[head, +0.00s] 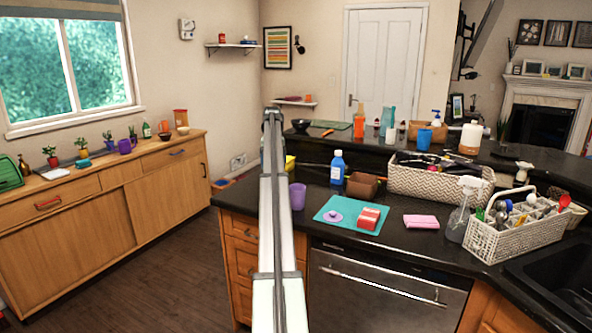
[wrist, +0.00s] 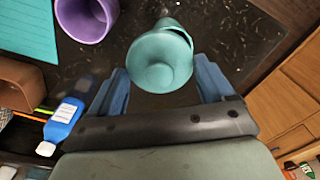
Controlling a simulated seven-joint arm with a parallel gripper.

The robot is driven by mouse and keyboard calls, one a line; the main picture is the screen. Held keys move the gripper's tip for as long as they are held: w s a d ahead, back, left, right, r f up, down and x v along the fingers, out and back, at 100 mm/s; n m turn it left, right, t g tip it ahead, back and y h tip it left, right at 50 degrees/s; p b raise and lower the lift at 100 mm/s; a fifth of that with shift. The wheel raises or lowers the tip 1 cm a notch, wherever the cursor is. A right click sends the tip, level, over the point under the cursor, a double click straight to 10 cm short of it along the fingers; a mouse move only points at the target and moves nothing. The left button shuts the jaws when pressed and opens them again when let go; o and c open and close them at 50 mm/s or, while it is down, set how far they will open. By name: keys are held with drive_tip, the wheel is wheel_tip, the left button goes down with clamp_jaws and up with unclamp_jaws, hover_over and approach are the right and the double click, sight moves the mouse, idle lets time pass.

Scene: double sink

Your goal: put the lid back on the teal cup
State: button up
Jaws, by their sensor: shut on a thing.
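In the wrist view my gripper (wrist: 160,72) has its two blue fingers on either side of a round teal lid (wrist: 161,68) and is shut on it. The lid's face and a small knob are toward the camera. Just beyond it shows the teal cup (wrist: 168,30), partly covered by the lid, with a dark sliver of its opening at the right. I cannot tell whether lid and cup touch. In the head view my arm hides the gripper, the lid and the cup.
A purple cup (head: 297,195) stands close by on the dark counter, also seen in the wrist view (wrist: 86,16). A teal mat (head: 325,222) holds a purple lid (head: 335,216) and a red box (head: 368,217). A blue bottle (head: 337,168) and brown box (head: 362,185) stand behind.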

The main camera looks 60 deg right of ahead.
drive_tip(key=shift+w+r, duration=0.3)
drive_tip(key=shift+w, duration=0.25)
drive_tip(key=shift+w+r, duration=0.25)
drive_tip(key=shift+w, duration=0.25)
drive_tip(key=shift+d+r+n, duration=0.15)
drive_tip(key=shift+d+n, duration=0.2)
drive_tip(key=shift+n, duration=0.05)
drive_tip(key=shift+s+a+n, duration=0.15)
drive_tip(key=shift+a+n, duration=0.1)
drive_tip(key=shift+n, duration=0.05)
drive_tip(key=shift+f, duration=0.3)
drive_tip(key=shift+f, duration=3)
drive_tip(key=shift+f, duration=0.15)
drive_tip(key=o, duration=0.9)
